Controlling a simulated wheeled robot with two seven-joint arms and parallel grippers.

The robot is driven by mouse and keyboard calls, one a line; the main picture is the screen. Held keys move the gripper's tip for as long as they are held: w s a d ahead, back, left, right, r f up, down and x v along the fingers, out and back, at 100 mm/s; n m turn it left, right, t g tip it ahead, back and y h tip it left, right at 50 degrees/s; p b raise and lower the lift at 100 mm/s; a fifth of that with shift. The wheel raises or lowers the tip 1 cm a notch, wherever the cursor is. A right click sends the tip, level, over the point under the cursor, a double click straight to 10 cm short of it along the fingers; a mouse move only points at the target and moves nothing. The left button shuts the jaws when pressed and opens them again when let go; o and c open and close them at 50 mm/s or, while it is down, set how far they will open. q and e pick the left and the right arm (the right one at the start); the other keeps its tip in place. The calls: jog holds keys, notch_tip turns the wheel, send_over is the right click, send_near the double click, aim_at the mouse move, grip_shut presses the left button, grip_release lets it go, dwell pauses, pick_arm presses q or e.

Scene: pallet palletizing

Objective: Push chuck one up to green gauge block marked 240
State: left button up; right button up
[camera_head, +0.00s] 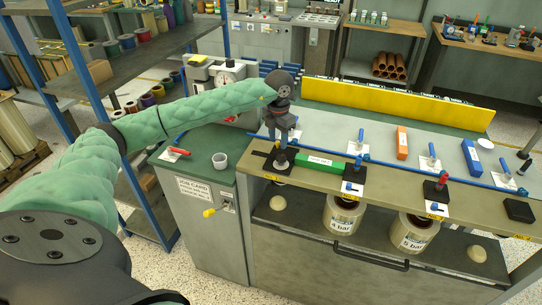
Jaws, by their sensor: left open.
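A green gauge block (322,165) with a white label lies along the front of the bench; its print is too small to read. A dark chuck-like fixture (281,160) stands on a black plate at the block's left end. I cannot tell whether it touches the block, or read any number on it. My left gripper (284,138) points down right above this fixture, with its fingers open. The fingers partly hide the fixture's top, and I cannot tell whether they touch it. My right gripper is not in view.
A blue rail (395,168) runs along the bench (330,120). An orange block (402,142), a blue block (471,157) and several blue-handled fixtures stand to the right. A red-handled fixture (436,189) is near the front edge. A yellow barrier (395,101) closes the back.

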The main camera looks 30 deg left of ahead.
pick_arm(q)
jog(key=shift+r+p, duration=0.55)
jog(key=shift+r, duration=1.75)
